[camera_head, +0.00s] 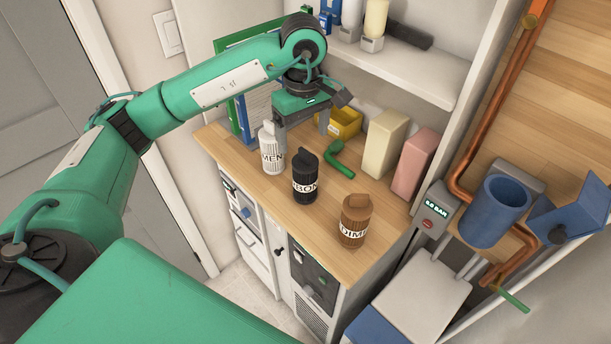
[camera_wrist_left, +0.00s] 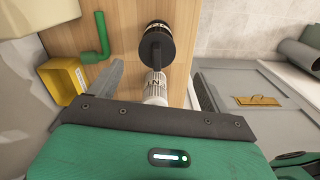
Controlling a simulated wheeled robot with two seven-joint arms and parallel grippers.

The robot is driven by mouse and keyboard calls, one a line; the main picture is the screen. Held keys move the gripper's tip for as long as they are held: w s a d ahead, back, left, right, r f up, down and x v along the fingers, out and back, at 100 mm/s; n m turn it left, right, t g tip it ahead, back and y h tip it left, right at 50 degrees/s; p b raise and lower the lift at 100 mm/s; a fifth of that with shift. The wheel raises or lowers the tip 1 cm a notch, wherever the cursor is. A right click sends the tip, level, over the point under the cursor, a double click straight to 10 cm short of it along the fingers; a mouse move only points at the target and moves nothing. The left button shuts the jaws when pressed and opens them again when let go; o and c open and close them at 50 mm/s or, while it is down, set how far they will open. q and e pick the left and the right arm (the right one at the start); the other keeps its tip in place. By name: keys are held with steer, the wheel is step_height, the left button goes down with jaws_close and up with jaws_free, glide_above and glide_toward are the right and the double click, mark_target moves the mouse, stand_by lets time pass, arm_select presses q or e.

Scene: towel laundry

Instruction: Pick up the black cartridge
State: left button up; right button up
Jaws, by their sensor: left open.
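The black cartridge (camera_head: 305,180) stands upright on the wooden counter (camera_head: 300,222), with a white cartridge (camera_head: 271,150) behind it to the left and a brown cartridge (camera_head: 355,222) in front to the right. My left gripper (camera_head: 303,128) is open and empty, behind the black cartridge and beside the white one. In the left wrist view, the black cartridge (camera_wrist_left: 157,45) shows beyond the white cartridge (camera_wrist_left: 154,86). The white one shows between the spread fingers of the gripper (camera_wrist_left: 157,84); whether it is level with them I cannot tell. My right gripper is not in view.
A shelf (camera_head: 420,68) hangs above the counter's back. The counter's front left strip is clear.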

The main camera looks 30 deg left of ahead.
mark_target(304, 151)
arm_select(q)
step_height(304, 151, down, 4)
steer(key=shift+f+p, duration=0.1)
steer(key=shift+p, duration=0.25)
steer(key=shift+f+p, duration=0.5)
steer(key=shift+f, duration=0.05)
steer(key=f+p, duration=0.1)
steer(key=f, duration=0.2)
steer(key=shift+w+f+p, duration=0.15)
steer(key=shift+w+p, duration=0.05)
steer(key=shift+p, duration=0.1)
steer(key=shift+f, duration=0.5)
steer(key=c, duration=1.3)
steer(key=shift+c, duration=0.8)
steer(key=shift+r, duration=0.15)
